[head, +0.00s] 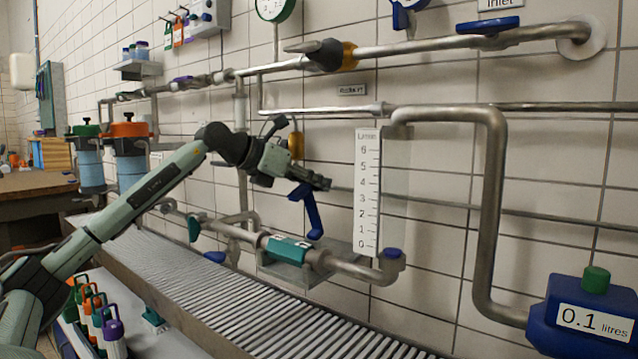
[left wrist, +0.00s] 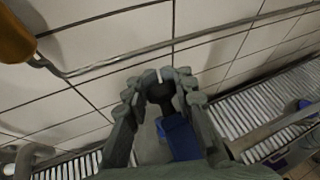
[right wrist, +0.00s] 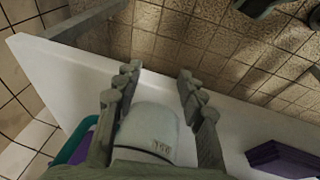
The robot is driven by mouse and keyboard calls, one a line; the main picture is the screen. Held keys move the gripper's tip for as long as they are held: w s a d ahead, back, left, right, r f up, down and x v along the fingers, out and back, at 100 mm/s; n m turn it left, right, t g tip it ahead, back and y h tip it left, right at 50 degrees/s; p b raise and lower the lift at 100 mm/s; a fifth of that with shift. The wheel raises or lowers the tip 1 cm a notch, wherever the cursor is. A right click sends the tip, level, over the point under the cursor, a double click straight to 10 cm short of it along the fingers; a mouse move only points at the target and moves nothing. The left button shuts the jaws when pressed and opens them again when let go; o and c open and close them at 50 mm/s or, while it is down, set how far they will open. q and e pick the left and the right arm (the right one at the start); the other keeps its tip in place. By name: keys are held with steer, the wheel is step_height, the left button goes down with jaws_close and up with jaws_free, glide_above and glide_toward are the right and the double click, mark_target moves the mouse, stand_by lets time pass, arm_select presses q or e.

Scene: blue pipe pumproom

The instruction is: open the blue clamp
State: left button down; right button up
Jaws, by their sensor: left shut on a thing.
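The blue clamp (head: 312,210) hangs at the wall just below my left gripper (head: 318,183), left of the white flow scale. In the left wrist view, the fingertips of my left gripper (left wrist: 162,78) close around a dark part at the top of the blue clamp (left wrist: 181,138). The fingers hide part of the clamp. My right gripper (right wrist: 157,77) shows only in the right wrist view. Its fingers are spread, with a pale bottle (right wrist: 150,128) marked with a number in view between them. I cannot tell whether they touch it.
A metal pipe with a teal fitting (head: 288,250) runs below the clamp, above a ribbed grey ledge (head: 230,300). The white scale (head: 366,190) stands close to the right of my left gripper. A blue 0.1 litres container (head: 560,318) is at lower right.

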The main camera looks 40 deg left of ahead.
arm_select(q)
steer(key=shift+a+r, duration=0.1)
steer(key=shift+a, duration=0.1)
stand_by(0.7)
steer(key=c, duration=1.3)
jaws_free()
steer(key=shift+a, duration=0.1)
steer(key=shift+c, duration=0.2)
steer(key=shift+o, duration=0.3)
steer(key=shift+f, duration=0.2)
steer(key=v, duration=1.2)
